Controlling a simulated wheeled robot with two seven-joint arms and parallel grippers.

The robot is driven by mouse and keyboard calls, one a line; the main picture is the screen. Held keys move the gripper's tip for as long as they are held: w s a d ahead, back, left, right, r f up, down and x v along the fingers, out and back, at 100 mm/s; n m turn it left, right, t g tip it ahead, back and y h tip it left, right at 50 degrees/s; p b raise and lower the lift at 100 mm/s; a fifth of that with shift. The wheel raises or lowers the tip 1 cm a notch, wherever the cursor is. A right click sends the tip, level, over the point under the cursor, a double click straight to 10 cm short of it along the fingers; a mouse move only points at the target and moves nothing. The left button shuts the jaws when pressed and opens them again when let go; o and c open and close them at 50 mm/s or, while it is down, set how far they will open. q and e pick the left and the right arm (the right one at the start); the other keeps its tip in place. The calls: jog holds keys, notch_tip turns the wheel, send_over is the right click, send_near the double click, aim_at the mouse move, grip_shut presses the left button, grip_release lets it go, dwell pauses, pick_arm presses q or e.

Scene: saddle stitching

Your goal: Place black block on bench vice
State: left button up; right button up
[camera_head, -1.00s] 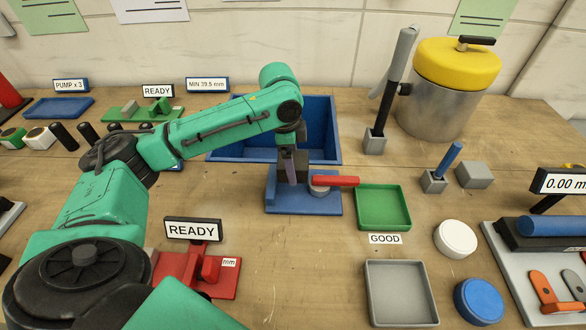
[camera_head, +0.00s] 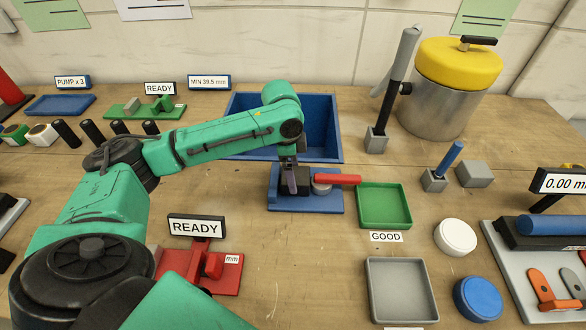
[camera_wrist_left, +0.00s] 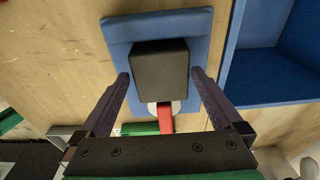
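The blue bench vice (camera_head: 328,204) stands left of the green tray, with a red handle (camera_head: 338,179) and a grey round part at its side. My left gripper (camera_head: 293,180) points down over it and has the black block (camera_wrist_left: 160,69) between its fingertips. In the left wrist view the fingers of my left gripper (camera_wrist_left: 160,75) lie close along both sides of the block, which is above the blue vice plate (camera_wrist_left: 117,35). The block's underside is hidden, so I cannot tell whether it touches the vice. My right gripper is not in view.
A deep blue bin (camera_head: 328,125) stands right behind the vice. The green tray (camera_head: 385,222) labelled GOOD is to its right, with a grey tray (camera_head: 402,318) in front. A red gauge stand (camera_head: 222,280) marked READY is front left. Bare wood lies in front of the vice.

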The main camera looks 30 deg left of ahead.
pick_arm(q)
jog(key=shift+r, duration=0.2)
notch_tip(320, 180, up, 13)
jog(key=a+b, duration=0.1)
jog(key=shift+s+a+f+b, duration=0.2)
jog(key=shift+s+b, duration=0.1)
jog(key=shift+b, duration=0.1)
